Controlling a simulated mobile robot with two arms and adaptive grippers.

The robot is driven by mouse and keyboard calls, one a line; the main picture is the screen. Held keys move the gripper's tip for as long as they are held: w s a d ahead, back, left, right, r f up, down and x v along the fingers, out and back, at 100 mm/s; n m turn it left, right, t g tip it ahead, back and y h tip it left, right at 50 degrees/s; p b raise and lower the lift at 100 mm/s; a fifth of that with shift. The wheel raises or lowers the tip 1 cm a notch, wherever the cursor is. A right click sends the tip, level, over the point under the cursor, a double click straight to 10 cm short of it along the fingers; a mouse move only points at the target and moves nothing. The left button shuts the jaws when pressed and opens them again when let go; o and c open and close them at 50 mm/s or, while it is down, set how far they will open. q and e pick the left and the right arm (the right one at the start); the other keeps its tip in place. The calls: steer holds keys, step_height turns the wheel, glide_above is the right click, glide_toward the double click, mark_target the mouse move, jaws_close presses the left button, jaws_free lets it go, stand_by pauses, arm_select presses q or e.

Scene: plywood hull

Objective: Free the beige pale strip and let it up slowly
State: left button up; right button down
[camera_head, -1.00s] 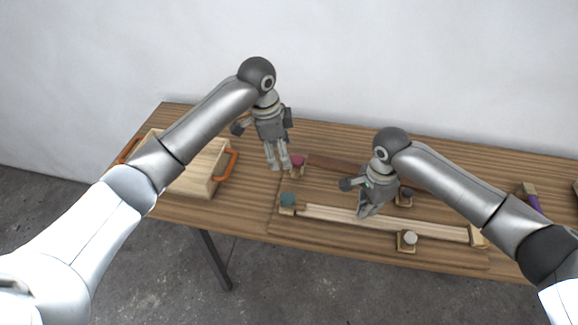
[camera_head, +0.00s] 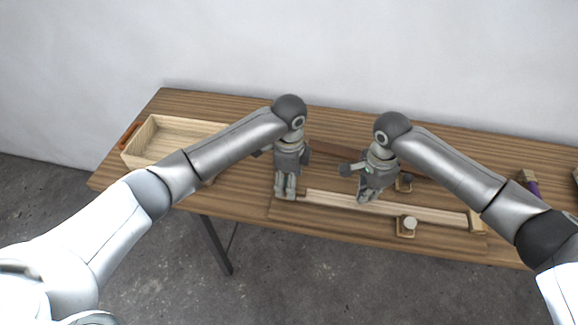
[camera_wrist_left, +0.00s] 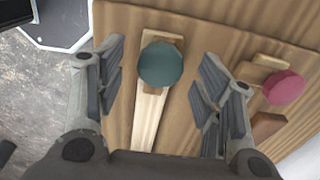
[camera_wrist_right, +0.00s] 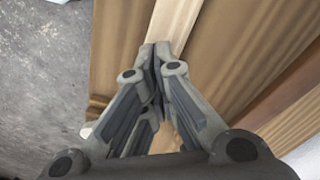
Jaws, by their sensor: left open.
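The beige pale strip (camera_head: 425,211) lies lengthwise near the table's front edge. Its left end meets a wooden block with a teal round knob (camera_wrist_left: 161,64), which the left gripper hides in the head view. A wooden end block (camera_head: 476,222) stands at its right end. My left gripper (camera_head: 286,197) is open above the teal knob, with one finger on each side of it in the left wrist view.
A block with a pale grey knob (camera_head: 410,222) sits at the strip's front side; a dark knob (camera_head: 404,182) is behind. A pink knob (camera_wrist_left: 283,87) and a brown strip (camera_head: 335,148) lie farther back. A wooden tray (camera_head: 140,150) stands left, a purple-handled thing (camera_head: 530,182) right.

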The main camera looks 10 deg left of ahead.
arm_select(q)
steer(key=shift+f, duration=0.85)
steer(key=shift+c, duration=0.2)
steer(key=c, duration=1.1)
arm_select(e)
steer(key=shift+f, duration=0.1)
steer(key=shift+f, duration=0.1)
steer(key=shift+f, duration=0.55)
steer(key=shift+f, duration=0.15)
